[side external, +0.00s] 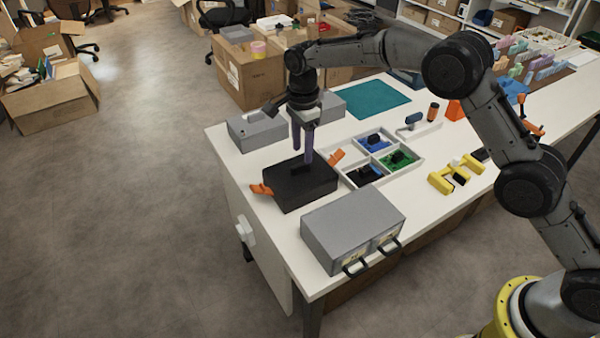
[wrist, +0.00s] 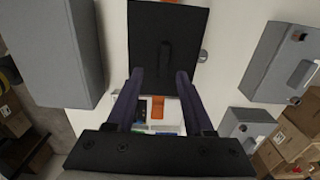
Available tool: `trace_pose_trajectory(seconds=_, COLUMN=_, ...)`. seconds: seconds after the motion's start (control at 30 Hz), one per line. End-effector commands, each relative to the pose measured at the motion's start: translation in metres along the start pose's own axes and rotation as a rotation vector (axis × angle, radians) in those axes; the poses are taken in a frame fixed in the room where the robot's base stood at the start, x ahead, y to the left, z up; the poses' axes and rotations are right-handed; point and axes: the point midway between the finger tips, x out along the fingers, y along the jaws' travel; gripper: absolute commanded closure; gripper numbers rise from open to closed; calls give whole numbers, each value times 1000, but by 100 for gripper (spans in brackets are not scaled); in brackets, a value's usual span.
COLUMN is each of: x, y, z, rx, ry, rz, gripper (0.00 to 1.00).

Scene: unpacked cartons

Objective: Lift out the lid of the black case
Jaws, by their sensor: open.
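The black case (side external: 305,195) stands on the white table near its left edge, with an orange latch (side external: 261,190) swung out at the left and another orange latch (side external: 336,157) at the back right. Its flat black lid (side external: 283,179) is in place on top and carries a raised black handle (side external: 300,168). The lid (wrist: 185,25) and its handle (wrist: 165,57) also show in the wrist view. My gripper (side external: 303,155) points down just above the handle, with its purple fingers apart and nothing between them. In the wrist view the fingertips (wrist: 161,72) frame the handle's near end; contact cannot be told.
A grey box with black handles (side external: 353,230) stands close in front of the case. Grey boxes (side external: 257,131) stand behind it. A white divided tray (side external: 343,178) with blue, green and black contents lies right beside it. Yellow parts (side external: 455,174) lie farther right.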

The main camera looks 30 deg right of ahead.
Motion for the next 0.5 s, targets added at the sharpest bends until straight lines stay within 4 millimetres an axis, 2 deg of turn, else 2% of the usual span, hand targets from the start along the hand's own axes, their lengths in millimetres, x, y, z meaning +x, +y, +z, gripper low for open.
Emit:
trace_pose_trajectory(seconds=0.1, x=18, y=-3, z=2, rx=0, ry=1, rz=5, gripper=48)
trace_pose_trajectory(seconds=0.3, x=43, y=-5, z=3, rx=0, ry=1, rz=4, gripper=48)
trace_pose_trajectory(seconds=0.5, x=47, y=-5, z=3, rx=0, ry=0, rz=0, gripper=48)
